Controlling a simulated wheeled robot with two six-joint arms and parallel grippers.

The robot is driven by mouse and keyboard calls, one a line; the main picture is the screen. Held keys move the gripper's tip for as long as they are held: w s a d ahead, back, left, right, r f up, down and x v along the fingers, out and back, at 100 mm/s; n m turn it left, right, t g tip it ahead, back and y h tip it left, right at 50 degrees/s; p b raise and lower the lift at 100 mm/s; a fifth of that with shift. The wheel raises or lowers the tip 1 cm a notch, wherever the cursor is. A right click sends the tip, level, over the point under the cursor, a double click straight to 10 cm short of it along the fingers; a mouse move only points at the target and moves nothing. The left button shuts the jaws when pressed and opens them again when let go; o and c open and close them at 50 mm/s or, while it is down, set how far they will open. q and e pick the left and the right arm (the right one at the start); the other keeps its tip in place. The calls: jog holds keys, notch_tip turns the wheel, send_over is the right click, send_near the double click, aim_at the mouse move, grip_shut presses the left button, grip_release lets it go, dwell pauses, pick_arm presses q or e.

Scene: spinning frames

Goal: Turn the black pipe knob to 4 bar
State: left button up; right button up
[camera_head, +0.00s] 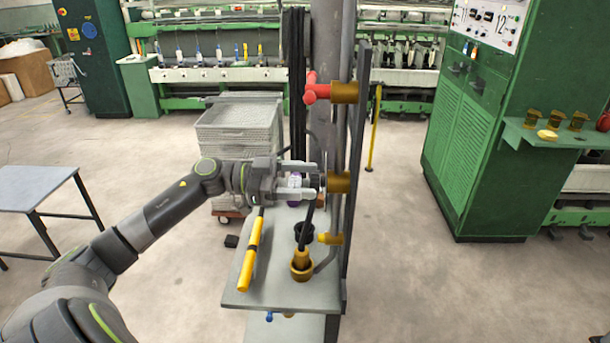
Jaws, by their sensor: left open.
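My left gripper (314,181) reaches in from the left at the upright pipe and is open. Its fingertips point right, at the middle brass fitting (339,182). A small dark part, apparently the black pipe knob (323,181), shows at the fingertips against this fitting. The fingers are above and below it in the picture; I cannot tell whether they touch it. Any scale or bar marking is too small to read. My right gripper is out of view.
A red valve (317,88) sits higher on the pipe and a small yellow valve (327,239) lower. Grey crates (238,125) stand behind my arm.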

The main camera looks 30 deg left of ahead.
pick_arm(q)
jog(key=shift+w+d, duration=0.15)
jog(key=shift+d, duration=0.1)
jog(key=shift+c, duration=0.2)
jog(key=c, duration=1)
jog(key=shift+o, duration=0.2)
jog(key=shift+m, duration=0.3)
jog(key=m+b, duration=0.8)
jog(key=m, duration=0.1)
jog(key=m+b, duration=1.6)
jog(key=m, duration=0.1)
jog(key=shift+f+m+b, duration=0.3)
jog(key=shift+f, duration=0.05)
